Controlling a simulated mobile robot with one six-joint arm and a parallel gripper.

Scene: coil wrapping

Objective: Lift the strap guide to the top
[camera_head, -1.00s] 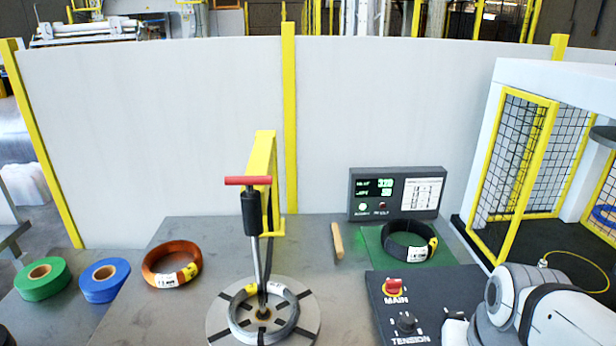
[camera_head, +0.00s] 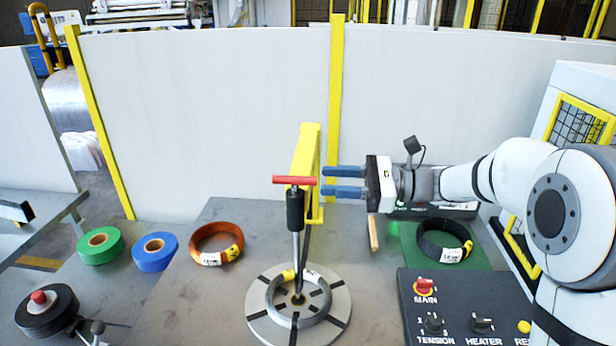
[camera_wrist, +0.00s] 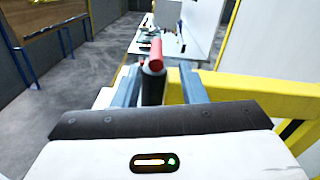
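The strap guide (camera_head: 295,208) is a black sleeve with a red crossbar handle (camera_head: 294,180) on top, on a steel rod beside a yellow post (camera_head: 306,150). Its rod reaches down to a grey coil (camera_head: 298,300) on the round turntable (camera_head: 258,327). My gripper (camera_head: 323,181) is open, its two blue fingers pointing left toward the handle from the right. In the wrist view the red handle (camera_wrist: 155,55) and black sleeve (camera_wrist: 153,85) appear between the spread fingers (camera_wrist: 156,84). I cannot tell whether the fingers touch them.
The yellow post's arm (camera_wrist: 260,95) is close beside my gripper. An orange coil (camera_head: 216,245), green roll (camera_head: 100,246) and blue roll (camera_head: 155,252) lie left. A black coil (camera_head: 444,240) lies right, behind the control panel (camera_head: 460,310). A wooden stick (camera_head: 374,235) lies below my wrist.

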